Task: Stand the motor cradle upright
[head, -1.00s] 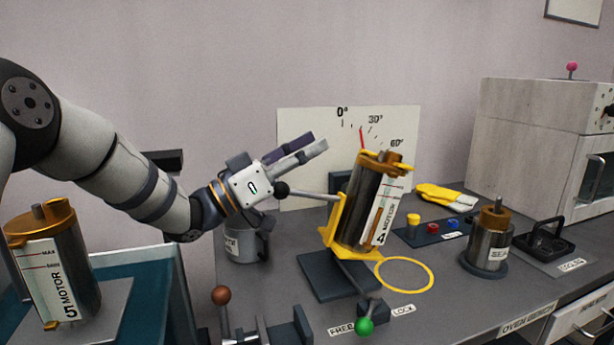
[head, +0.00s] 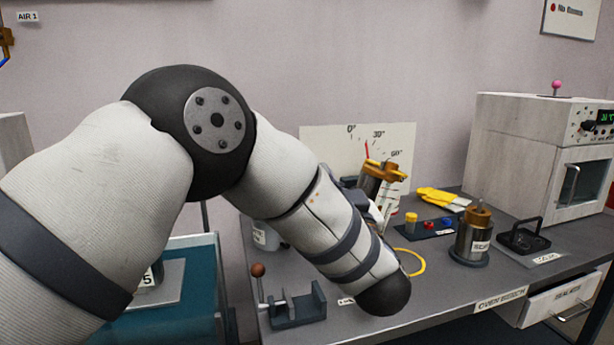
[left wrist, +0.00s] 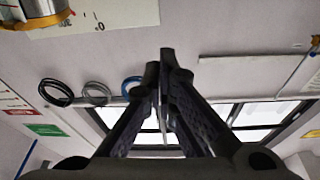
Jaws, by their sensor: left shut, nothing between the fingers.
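The motor cradle is mostly hidden behind my left arm in the head view. The gold top of the motor (head: 382,172) in it shows above my forearm and leans to the right. The red needle (head: 367,149) on the angle board (head: 392,140) behind points near the 30° mark. A curved gold and metal part (left wrist: 35,12) shows at the top left of the left wrist view. My left gripper (left wrist: 165,68) is shut and empty, its fingers together. In the head view my forearm hides most of it. The green-knobbed lever and its lock label are hidden.
A yellow ring (head: 413,263) lies partly behind my forearm. A brown-knobbed lever (head: 258,270) stands at the bench's front left.

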